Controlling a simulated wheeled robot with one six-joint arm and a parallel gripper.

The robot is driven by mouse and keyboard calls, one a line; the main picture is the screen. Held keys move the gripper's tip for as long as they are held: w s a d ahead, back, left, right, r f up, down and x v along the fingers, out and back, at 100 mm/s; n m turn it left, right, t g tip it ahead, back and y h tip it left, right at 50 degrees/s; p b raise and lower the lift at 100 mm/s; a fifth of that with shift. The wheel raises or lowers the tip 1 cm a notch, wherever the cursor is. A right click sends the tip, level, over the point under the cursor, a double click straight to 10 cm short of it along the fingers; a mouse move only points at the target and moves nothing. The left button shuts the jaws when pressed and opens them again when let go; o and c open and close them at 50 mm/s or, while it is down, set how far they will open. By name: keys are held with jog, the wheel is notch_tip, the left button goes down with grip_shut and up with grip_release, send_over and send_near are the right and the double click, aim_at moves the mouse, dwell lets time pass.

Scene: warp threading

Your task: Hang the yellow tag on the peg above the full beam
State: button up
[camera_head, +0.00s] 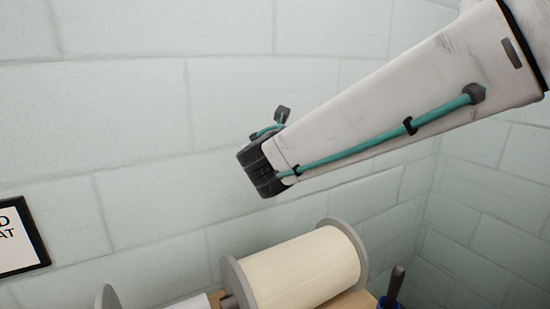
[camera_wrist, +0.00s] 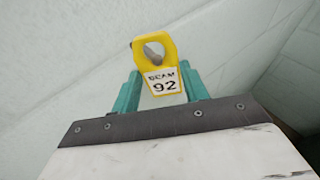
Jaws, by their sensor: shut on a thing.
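The yellow tag (camera_wrist: 165,47), with a white label reading "BEAM 92", is upright between the teal fingers of my gripper (camera_wrist: 160,75) in the wrist view. My gripper is shut on its lower part. A small grey-brown thing (camera_wrist: 153,49), perhaps the peg, shows in the tag's hole; I cannot tell whether it passes through or lies behind. In the head view the full beam (camera_head: 307,270), wound with cream yarn between grey flanges, lies below the end of my arm. The fingers, the tag and any peg are hidden there.
A pale block wall (camera_head: 130,130) stands behind, with a corner at the right. A framed sign (camera_head: 18,240) hangs at left. Another grey flange and white core (camera_head: 190,302) are left of the full beam.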

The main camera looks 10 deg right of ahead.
jog(key=shift+w+a+f, duration=0.25)
jog(key=shift+w+f, duration=0.05)
jog(key=shift+w, duration=0.3)
jog(key=shift+w+a+f, duration=0.25)
jog(key=shift+w+f, duration=0.05)
jog(key=shift+w, duration=0.3)
jog(key=o, duration=1)
jog(key=shift+d, duration=0.1)
jog(key=shift+o, duration=0.2)
jog(key=shift+a, duration=0.2)
